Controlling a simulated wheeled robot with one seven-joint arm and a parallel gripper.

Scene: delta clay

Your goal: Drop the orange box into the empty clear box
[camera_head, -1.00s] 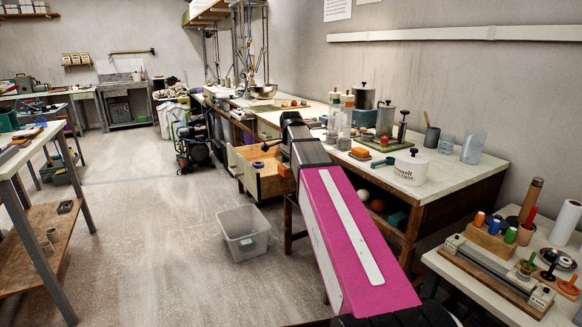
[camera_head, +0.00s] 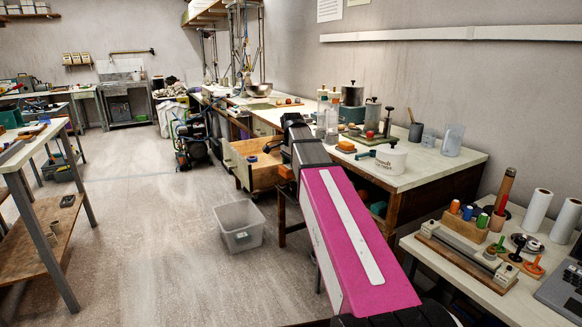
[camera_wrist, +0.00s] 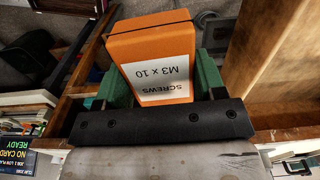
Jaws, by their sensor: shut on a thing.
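The orange box (camera_wrist: 153,45), with a white label reading SCREWS M3 x 10, is held between the green fingers of my gripper (camera_wrist: 158,72) in the wrist view. My gripper is shut on it. The clear box (camera_head: 222,242) stands upright on the floor, left of my arm, in the head view. It looks empty apart from a pale patch on its front.
A long workbench (camera_head: 440,166) with pots and jars runs along the right. A side table (camera_head: 465,272) with spools is at the near right. A shelved table (camera_head: 40,225) is at left. The floor between is free.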

